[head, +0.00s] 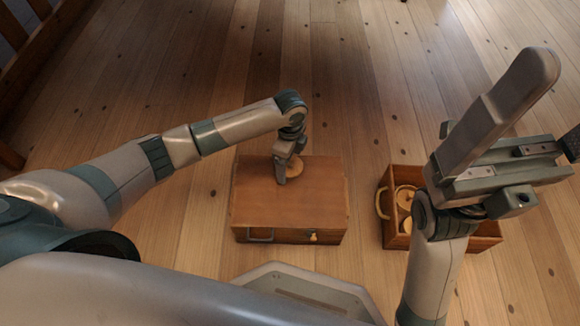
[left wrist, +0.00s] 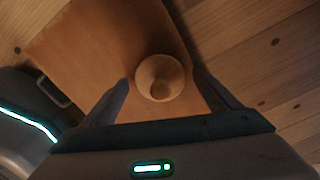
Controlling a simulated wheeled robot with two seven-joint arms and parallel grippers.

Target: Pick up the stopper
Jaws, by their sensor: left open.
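The stopper, a pale round wooden piece with a knob on top, stands on the lid of a brown wooden box (head: 290,213). In the left wrist view the stopper (left wrist: 160,77) lies between my two open fingers, with a gap on either side. In the head view my left gripper (head: 283,175) is at the stopper (head: 296,170) and partly covers it. The left jaws are open and hold nothing. My right gripper (head: 505,170) is raised large at the right of the head view; its jaw state is unclear.
The box has a grey handle (head: 260,237) and a small wooden knob (head: 313,237) on its near side. An open wooden crate (head: 386,238) with round wooden pieces (head: 405,198) stands to the right, partly behind my right arm. The plank floor behind is clear.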

